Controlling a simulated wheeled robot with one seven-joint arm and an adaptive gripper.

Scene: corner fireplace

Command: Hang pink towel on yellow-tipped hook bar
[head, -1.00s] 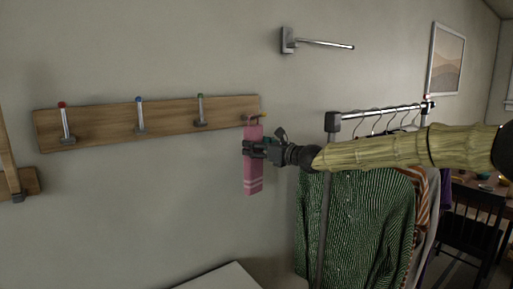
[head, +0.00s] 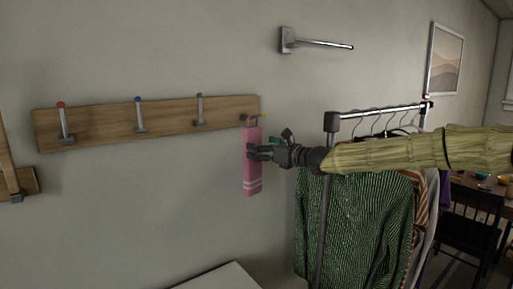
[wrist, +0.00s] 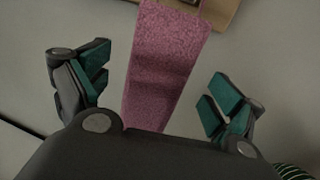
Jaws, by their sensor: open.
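The pink towel (head: 252,172) hangs long and narrow from the yellow-tipped hook bar (head: 263,115) at the right end of the wooden rack. Its loop and the bar are small in the head view, so how they meet is hard to make out. In the wrist view the towel (wrist: 168,62) hangs between the two fingers, with clear gaps on both sides. My gripper (wrist: 158,95) is open and not touching the towel there. In the head view my gripper (head: 254,152) is at the towel's right side, at about its middle height.
The wooden rack (head: 100,122) also bears red-, blue- and green-tipped hooks to the left. A metal wall bar (head: 320,43) is above right. A clothes rail (head: 378,111) with a green striped garment (head: 355,230) stands close below my arm. A pale surface (head: 225,277) is low in front.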

